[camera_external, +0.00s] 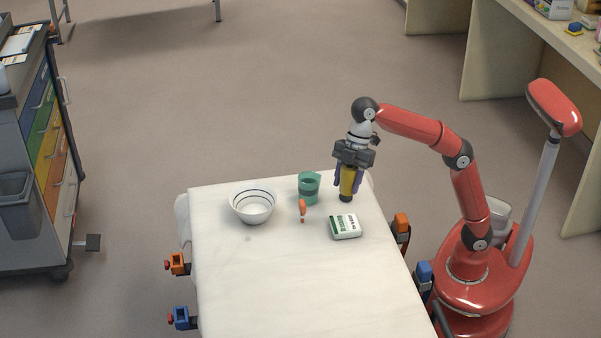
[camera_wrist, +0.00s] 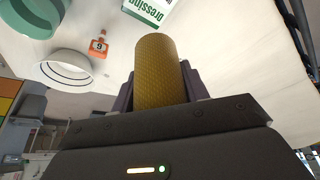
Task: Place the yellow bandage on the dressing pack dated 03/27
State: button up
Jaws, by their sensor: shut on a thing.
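The yellow bandage (camera_external: 347,181) is a textured roll standing upright in my gripper (camera_external: 348,185). My gripper is shut on it, with one dark finger on each side. The roll also fills the middle of the wrist view (camera_wrist: 160,70). Its lower end is close to the white sheet; I cannot tell whether it touches. One dressing pack (camera_external: 344,227), white with green markings, lies flat on the sheet just in front of the roll, apart from it. The wrist view shows part of the pack (camera_wrist: 148,8) with the letters "ressing"; no date is readable.
The white-covered stretcher (camera_external: 290,290) also bears a white bowl (camera_external: 253,206), a green cup (camera_external: 309,189) and a small orange numbered item (camera_external: 302,210), all left of my gripper. The near part of the sheet is clear. A drawer cart (camera_external: 40,140) stands at far left.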

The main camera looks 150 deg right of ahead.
notch_tip(320, 180, down, 12)
jog(key=b, duration=0.4)
jog(key=shift+f, duration=0.2)
jog(key=o, duration=1)
jog(key=shift+f, duration=0.1)
jog(key=shift+r, duration=0.25)
jog(key=p+v, duration=0.3)
jog(key=v, duration=0.8)
jog(key=shift+s+r+p, duration=0.15)
jog(key=shift+r+p, duration=0.2)
jog(key=shift+r, duration=0.05)
jog(key=shift+a, duration=0.1)
